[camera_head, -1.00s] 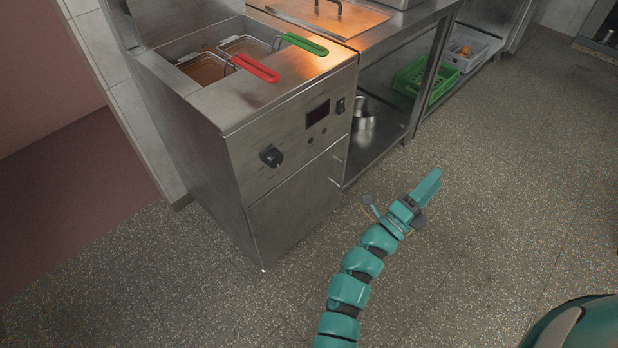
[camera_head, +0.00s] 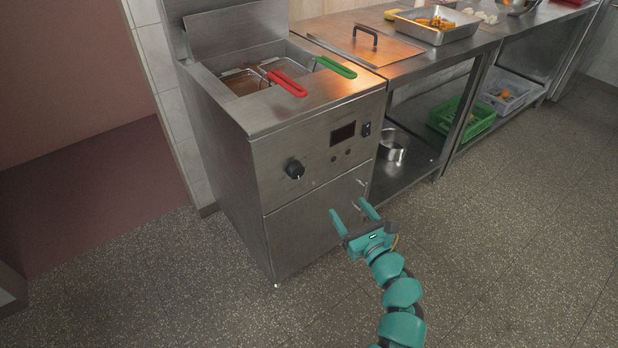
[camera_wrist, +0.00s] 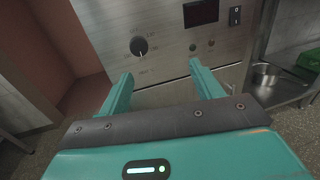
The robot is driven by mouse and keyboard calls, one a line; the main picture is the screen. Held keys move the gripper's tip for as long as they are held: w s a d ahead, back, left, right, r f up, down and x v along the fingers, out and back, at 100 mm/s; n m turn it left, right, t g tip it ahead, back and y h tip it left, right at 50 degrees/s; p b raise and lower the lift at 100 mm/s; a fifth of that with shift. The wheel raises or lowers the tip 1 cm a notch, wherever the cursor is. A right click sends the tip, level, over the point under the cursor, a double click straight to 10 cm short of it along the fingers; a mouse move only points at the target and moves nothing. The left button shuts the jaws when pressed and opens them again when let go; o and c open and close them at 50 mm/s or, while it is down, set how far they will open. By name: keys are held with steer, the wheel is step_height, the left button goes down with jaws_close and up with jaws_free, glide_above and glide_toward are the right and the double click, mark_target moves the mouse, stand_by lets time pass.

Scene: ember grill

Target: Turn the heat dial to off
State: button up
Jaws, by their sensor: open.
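The black heat dial (camera_head: 294,169) is on the front panel of the steel fryer (camera_head: 318,222), left of a dark display (camera_head: 343,134). In the wrist view the dial (camera_wrist: 138,46) sits ahead of the left finger, with markings around it too small to read surely. My gripper (camera_head: 350,210) is open and empty, in front of the fryer's lower door, below and to the right of the dial. In the wrist view the two teal fingers (camera_wrist: 157,88) are spread apart and touch nothing.
A red-handled basket (camera_head: 286,83) and a green-handled one (camera_head: 335,67) sit in the fryer top. A steel counter with a pot (camera_head: 391,151) and green crate (camera_head: 462,118) stands right. The floor in front is clear.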

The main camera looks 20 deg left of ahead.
steer(key=s+a+g+y, duration=0.1)
steer(key=s+a+g, duration=0.1)
steer(key=m+b, duration=0.1)
steer(key=b, duration=0.1)
glide_toward(298, 172)
steer(key=x, duration=0.8)
steer(key=shift+w+a+f, duration=0.15)
steer(key=shift+w+a, duration=0.05)
steer(key=shift+a, duration=0.05)
steer(key=shift+c, duration=0.3)
steer(key=c, duration=0.9)
